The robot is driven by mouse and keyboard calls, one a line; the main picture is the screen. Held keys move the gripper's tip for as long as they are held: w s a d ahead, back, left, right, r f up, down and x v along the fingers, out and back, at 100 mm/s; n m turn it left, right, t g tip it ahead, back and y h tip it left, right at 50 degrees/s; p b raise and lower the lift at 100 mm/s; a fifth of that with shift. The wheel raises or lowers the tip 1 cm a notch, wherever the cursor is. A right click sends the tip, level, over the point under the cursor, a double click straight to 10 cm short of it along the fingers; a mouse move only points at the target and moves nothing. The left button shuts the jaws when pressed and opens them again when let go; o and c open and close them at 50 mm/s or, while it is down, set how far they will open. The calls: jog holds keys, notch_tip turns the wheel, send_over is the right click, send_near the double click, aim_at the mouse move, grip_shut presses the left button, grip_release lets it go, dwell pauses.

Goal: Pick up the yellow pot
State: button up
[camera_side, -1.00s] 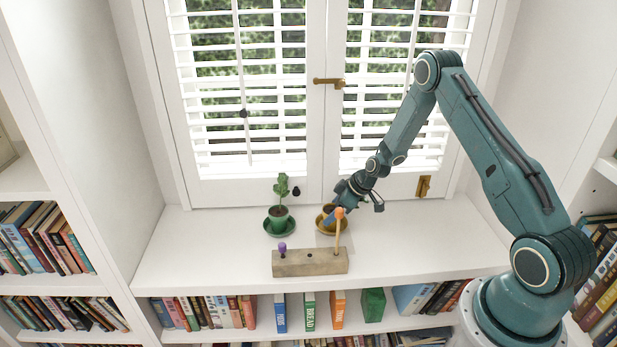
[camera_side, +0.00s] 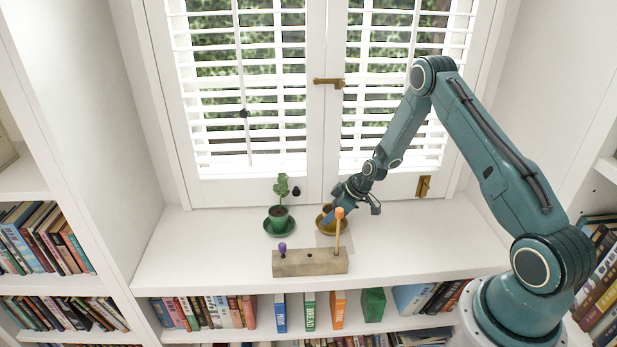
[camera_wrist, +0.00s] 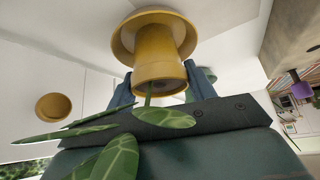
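The yellow pot (camera_wrist: 160,52) stands on its yellow saucer (camera_wrist: 122,38) on the white shelf. In the side view the pot (camera_side: 327,209) and saucer (camera_side: 322,226) are partly covered by my gripper (camera_side: 334,215). In the wrist view the two blue fingers of my gripper (camera_wrist: 160,76) stand on either side of the pot, near its rim end. They look spread slightly wider than the pot, without clear contact. Green leaves (camera_wrist: 165,118) with a stem rising from the pot lie close to the camera and cover part of the gripper.
A green potted plant (camera_side: 279,219) on a green saucer stands left of the yellow pot. A wooden block (camera_side: 308,263) with a purple peg and an upright orange-tipped stick (camera_side: 338,232) lies in front. The shelf's right side is clear. The window (camera_side: 330,100) is behind.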

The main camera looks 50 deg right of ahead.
jog(key=shift+c, duration=0.6)
jog(key=shift+r, duration=0.2)
jog(key=shift+r, duration=0.55)
notch_tip(320, 180, up, 18)
jog(key=shift+r, duration=0.25)
jog(key=shift+r, duration=0.15)
jog(key=shift+r, duration=1.35)
jog(key=shift+f, duration=0.15)
